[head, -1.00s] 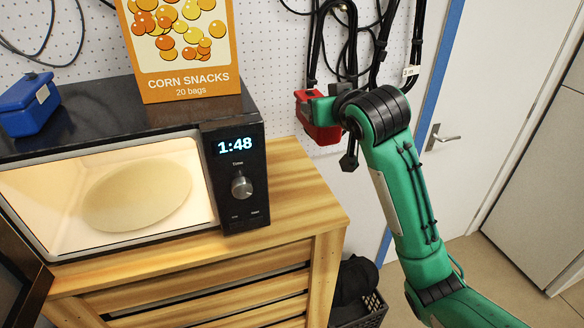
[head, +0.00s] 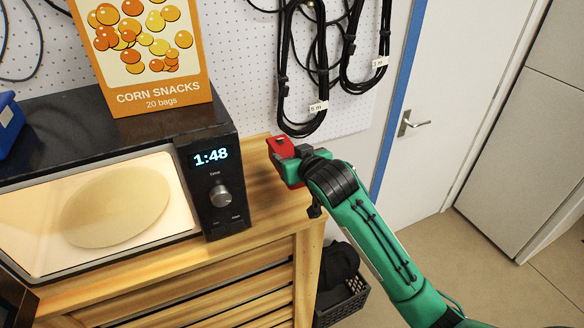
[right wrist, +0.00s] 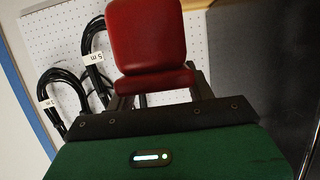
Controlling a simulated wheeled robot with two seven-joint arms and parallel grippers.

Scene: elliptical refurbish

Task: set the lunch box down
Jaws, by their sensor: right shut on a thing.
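The red lunch box (head: 279,146) is in my right gripper (head: 291,164), over the back right corner of the wooden cabinet top (head: 262,190), right of the microwave. I cannot tell whether it touches the wood. In the right wrist view the box (right wrist: 147,38) stands out beyond the gripper (right wrist: 158,92), with the fingers shut on its near end. The gripper and wrist hide part of the box in the head view. My left gripper is not in view.
The open, lit microwave (head: 217,187) stands on the cabinet, with a corn snacks box (head: 150,97) and a blue box (head: 9,124) on top. Black cables (head: 321,70) hang on the pegboard behind. A dark crate (head: 343,300) stands on the floor at right.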

